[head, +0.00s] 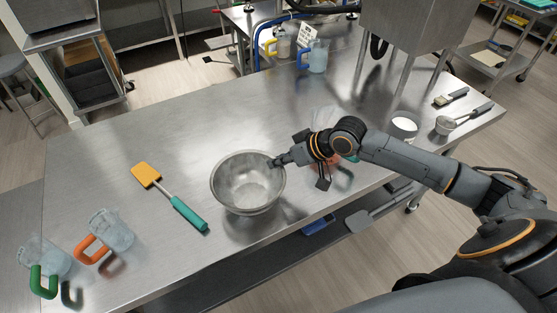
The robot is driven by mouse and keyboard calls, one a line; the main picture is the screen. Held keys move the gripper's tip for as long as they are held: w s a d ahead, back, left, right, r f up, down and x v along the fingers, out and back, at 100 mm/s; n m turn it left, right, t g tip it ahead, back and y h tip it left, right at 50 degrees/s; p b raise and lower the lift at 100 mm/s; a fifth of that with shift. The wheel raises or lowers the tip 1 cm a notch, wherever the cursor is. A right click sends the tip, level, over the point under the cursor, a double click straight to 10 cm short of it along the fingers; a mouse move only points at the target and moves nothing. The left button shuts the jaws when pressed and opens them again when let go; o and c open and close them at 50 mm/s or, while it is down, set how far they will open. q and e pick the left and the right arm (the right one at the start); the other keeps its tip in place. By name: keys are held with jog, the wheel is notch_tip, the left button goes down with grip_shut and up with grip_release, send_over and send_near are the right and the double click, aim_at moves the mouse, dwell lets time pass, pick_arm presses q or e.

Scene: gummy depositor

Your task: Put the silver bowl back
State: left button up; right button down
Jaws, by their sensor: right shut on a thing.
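The silver bowl (246,190) is upright over the middle of the steel table (150,235), near its front edge. My right gripper (279,161) reaches in from the right and is shut on the bowl's right rim. A dark shadow or reflection shows below the bowl; I cannot tell for sure whether the bowl touches the table. My left gripper is not in view.
An orange spatula (146,175) with a teal handle lies left of the bowl. Clear jugs with orange (112,228) and green (45,260) handles stand at the front left. A white-filled container (405,125) and a metal scoop (446,125) are at right. The table behind the bowl is clear.

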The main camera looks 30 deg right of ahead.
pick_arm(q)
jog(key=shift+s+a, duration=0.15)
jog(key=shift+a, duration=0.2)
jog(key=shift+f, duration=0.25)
pick_arm(e)
jog(key=shift+f, duration=0.6)
jog(key=c, duration=1.4)
grip_release()
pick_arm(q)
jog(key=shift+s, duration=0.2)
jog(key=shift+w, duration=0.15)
pick_arm(e)
jog(key=v, duration=1.2)
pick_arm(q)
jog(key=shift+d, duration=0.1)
